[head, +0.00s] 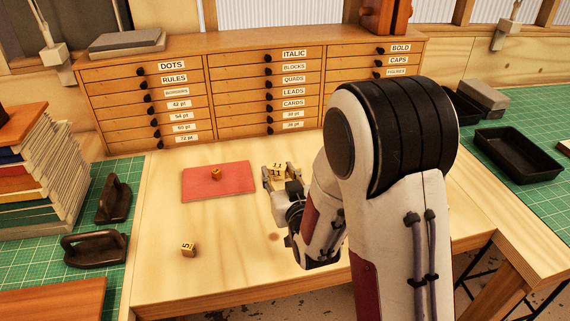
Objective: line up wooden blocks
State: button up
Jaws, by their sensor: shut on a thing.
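A small wooden block (216,174) sits near the middle of a flat red mat (235,190) on the light wooden table. Another wooden block (188,249), with a dark character on it, lies on the bare table at the front left. My gripper (280,174) is to the right of the mat, shut on a pale yellow wooden block (278,167) with dark marks. Whether that block touches the table, I cannot tell. My arm covers much of the table's right side.
A cabinet of labelled drawers (220,95) closes off the back. Dark iron tools (95,248) and a stack of books (35,170) stand at the left. A black tray (518,153) lies at the right. The table's front middle is clear.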

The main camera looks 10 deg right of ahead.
jog(key=s+a+n+y, duration=0.1)
jog(key=s+a, duration=0.3)
jog(key=a, duration=0.6)
jog(key=s+a+y, duration=0.1)
jog(key=s+a, duration=0.3)
jog(key=a, duration=0.5)
jog(key=m+h, duration=0.4)
jog(key=h, duration=0.3)
send_over(249, 249)
jog(key=a, duration=0.1)
jog(key=shift+w+a, duration=0.1)
jog(key=shift+d+m+g+h, duration=0.3)
jog(key=shift+d+m+g, duration=0.1)
jog(key=shift+d+m, duration=0.15)
jog(key=shift+f, duration=3.3)
jog(key=shift+f, duration=0.6)
